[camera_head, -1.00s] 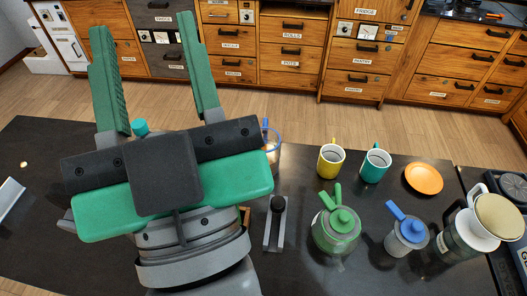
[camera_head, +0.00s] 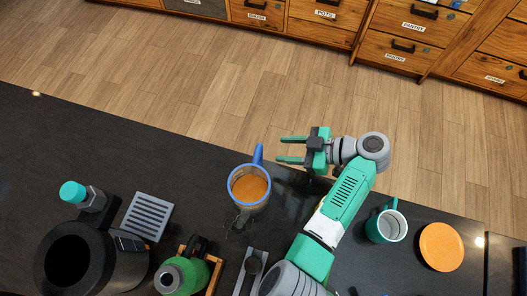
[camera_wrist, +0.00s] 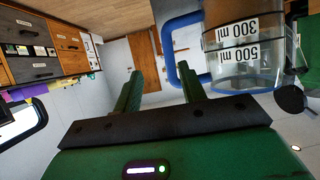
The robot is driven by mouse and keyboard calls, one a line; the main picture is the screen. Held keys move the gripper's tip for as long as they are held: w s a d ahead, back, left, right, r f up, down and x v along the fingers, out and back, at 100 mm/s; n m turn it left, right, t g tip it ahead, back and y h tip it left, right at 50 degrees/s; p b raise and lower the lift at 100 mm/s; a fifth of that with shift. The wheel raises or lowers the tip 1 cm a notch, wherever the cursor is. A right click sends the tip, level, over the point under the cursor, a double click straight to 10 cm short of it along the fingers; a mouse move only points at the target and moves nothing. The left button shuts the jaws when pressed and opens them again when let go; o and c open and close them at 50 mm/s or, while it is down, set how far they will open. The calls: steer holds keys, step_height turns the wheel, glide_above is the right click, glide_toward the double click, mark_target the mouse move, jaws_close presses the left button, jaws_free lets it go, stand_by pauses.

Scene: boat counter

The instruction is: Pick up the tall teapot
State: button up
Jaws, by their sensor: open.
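No teapot can be made out clearly now. The green-lidded and blue-lidded pots of the earlier head view are outside the frame; I cannot tell which one is the tall teapot. My gripper (camera_head: 281,149) is open and empty, pointing left near the counter's far edge, to the upper right of a clear jug (camera_head: 249,187) with a blue handle and orange-brown contents. In the wrist view my gripper (camera_wrist: 162,76) shows two parted green fingers with nothing between them. The jug (camera_wrist: 245,68) is close by at upper right, with its volume marks upside down.
A teal mug (camera_head: 387,226) and an orange plate (camera_head: 441,247) are on the dark counter at right. A green vessel (camera_head: 180,276), a slatted grey block (camera_head: 147,217) and a large black container (camera_head: 72,266) stand at lower left. Wooden floor lies beyond the counter.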

mark_target(260, 153)
steer(key=shift+s+a+f+y, duration=0.25)
steer(key=shift+s+y, duration=0.05)
steer(key=shift+s, duration=0.3)
steer(key=shift+x, duration=1.1)
steer(key=shift+p+x, duration=0.45)
steer(key=shift+x, duration=2.35)
jaws_close()
